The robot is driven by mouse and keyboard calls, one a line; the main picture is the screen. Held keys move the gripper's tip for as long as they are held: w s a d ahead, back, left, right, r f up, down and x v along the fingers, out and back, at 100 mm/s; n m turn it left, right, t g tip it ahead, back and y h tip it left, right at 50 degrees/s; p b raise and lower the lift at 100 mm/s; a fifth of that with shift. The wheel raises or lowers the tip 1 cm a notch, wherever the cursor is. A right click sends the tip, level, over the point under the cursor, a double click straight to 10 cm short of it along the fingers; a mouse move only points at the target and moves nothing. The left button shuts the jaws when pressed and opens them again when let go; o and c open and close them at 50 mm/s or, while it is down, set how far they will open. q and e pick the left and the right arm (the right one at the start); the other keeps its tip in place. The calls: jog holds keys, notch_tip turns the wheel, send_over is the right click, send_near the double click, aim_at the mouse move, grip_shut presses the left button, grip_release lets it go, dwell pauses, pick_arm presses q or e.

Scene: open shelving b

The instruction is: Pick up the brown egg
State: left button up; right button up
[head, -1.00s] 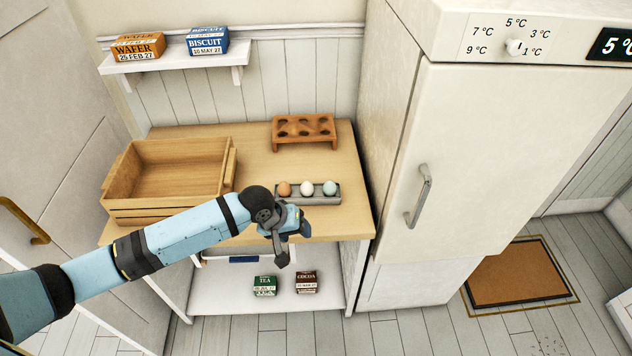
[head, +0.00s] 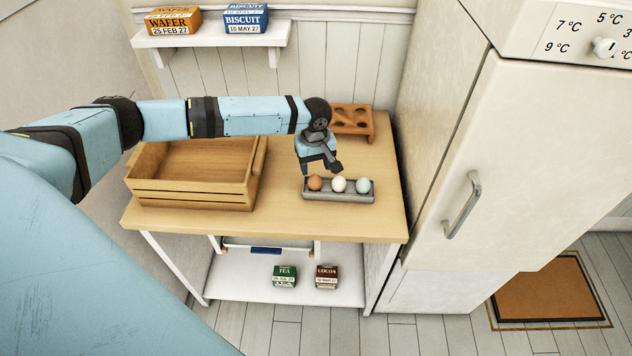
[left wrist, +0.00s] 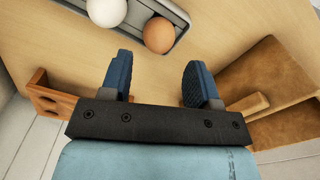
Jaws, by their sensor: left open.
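The brown egg (head: 315,183) sits at the left end of a grey tray (head: 340,196) on the wooden tabletop. A white egg (head: 339,184) is beside it in the middle, and a pale blue-green egg (head: 363,186) is at the right end. My left gripper (head: 322,170) is open and empty, above and just behind the tray near the brown egg. In the left wrist view, the brown egg (left wrist: 159,35) lies ahead of the two spread fingers (left wrist: 158,82), not between them. The white egg (left wrist: 107,11) shows at the top edge. My right gripper is not in view.
An open wooden crate (head: 190,194) stands left of the tray. A brown egg rack with holes (head: 352,122) stands behind, partly hidden by my left arm. A tall cream fridge (head: 455,150) borders the table's right. Bare tabletop (head: 290,222) lies in front of the tray.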

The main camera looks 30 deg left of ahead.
aim_at(315, 175)
pick_arm(q)
jog(key=f, duration=0.6)
jog(key=shift+w+a+f, duration=0.15)
jog(key=shift+a+f, duration=0.05)
jog(key=shift+f, duration=0.05)
jog(key=c, duration=0.4)
